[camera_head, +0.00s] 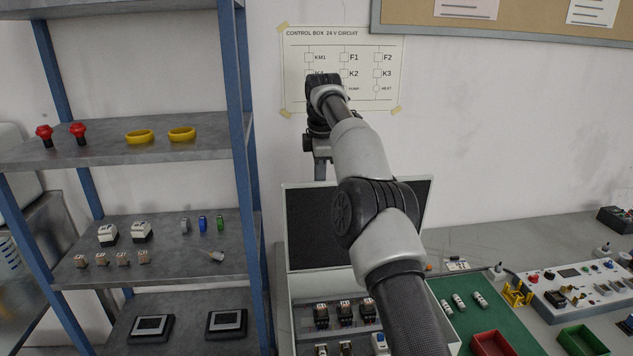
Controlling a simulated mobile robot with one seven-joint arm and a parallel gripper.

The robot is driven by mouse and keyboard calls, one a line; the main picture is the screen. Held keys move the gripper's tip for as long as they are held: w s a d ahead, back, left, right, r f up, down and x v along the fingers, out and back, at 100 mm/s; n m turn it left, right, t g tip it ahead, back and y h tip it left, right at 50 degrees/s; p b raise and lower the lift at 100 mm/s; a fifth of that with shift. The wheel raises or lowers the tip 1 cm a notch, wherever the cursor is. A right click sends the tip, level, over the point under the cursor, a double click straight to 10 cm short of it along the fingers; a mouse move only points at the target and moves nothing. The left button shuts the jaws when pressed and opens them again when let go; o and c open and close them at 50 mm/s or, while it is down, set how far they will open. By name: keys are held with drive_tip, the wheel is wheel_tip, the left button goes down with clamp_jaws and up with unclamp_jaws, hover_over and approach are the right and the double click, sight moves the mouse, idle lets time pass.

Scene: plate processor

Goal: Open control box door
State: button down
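The control box stands below the wall poster, behind my arm. Its upright dark panel with a pale frame (306,232) looks like a raised door, but I cannot tell for sure. Below the panel, rows of dark relays (345,313) show in the uncovered lower part of the box. My arm crosses in front of the panel and hides much of its middle and right. My gripper (320,172) points down at the panel's top edge, left of its middle. Its fingers are small and partly hidden, so I cannot tell their opening or any contact.
A blue-posted shelf (243,140) with red buttons, yellow rings and small parts stands close on the left. On the right, the bench holds a green mat (450,290), a red bin (492,343), a green bin (582,340) and a white control panel (580,285).

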drive_tip(key=shift+s+f, duration=0.1)
drive_tip(key=shift+f, duration=0.45)
drive_tip(key=c, duration=2.1)
unclamp_jaws()
drive_tip(key=shift+o, duration=1.3)
drive_tip(key=shift+r, duration=0.25)
drive_tip(key=shift+a+r, duration=0.15)
